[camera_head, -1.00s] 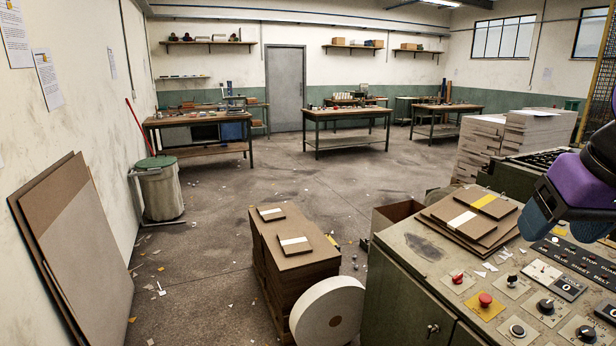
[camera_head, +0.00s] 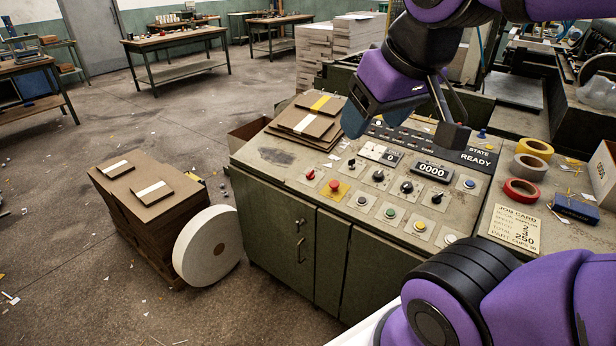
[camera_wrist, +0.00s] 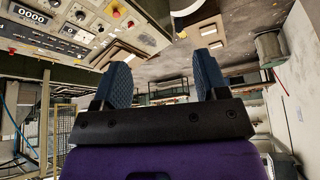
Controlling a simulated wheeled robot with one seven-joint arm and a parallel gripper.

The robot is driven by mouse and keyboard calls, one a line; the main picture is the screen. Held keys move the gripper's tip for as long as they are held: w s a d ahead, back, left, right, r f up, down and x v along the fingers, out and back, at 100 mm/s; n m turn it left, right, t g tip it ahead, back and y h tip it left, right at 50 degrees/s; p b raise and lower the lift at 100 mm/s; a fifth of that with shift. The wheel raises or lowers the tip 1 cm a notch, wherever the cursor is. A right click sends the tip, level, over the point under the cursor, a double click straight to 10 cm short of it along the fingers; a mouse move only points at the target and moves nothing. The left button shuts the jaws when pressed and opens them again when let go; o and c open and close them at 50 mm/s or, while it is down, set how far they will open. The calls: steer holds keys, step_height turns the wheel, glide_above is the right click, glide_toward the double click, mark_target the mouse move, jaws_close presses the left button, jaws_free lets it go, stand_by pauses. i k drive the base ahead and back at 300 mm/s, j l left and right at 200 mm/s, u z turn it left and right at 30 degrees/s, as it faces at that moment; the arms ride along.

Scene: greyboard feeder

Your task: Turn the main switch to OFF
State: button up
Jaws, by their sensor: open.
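The green machine's control panel (camera_head: 370,190) shows below my arm in the head view. It carries several black rotary knobs, one by a small white plate (camera_head: 351,162), others in a row (camera_head: 378,175), (camera_head: 406,187), (camera_head: 437,198). Labels are too small to read, so I cannot tell which is the main switch. A red button (camera_head: 334,185) sits on a yellow plate. My gripper (camera_head: 356,118) is above the panel's back edge, apart from the knobs. In the wrist view my gripper (camera_wrist: 164,62) has two blue fingers spread, nothing between them; the panel (camera_wrist: 75,30) appears upper left.
Cardboard sheets (camera_head: 308,118) lie at the panel's back left. Tape rolls (camera_head: 521,191) and a job card (camera_head: 515,228) lie on the right. A board stack (camera_head: 140,190) and white roll (camera_head: 208,245) stand on the floor left. Above the front knobs is free room.

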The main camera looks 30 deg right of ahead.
mark_target(310, 176)
steer(key=i+j+z, duration=0.25)
steer(key=i, duration=0.3)
steer(key=i+j+z, duration=0.25)
steer(key=i+j, duration=0.25)
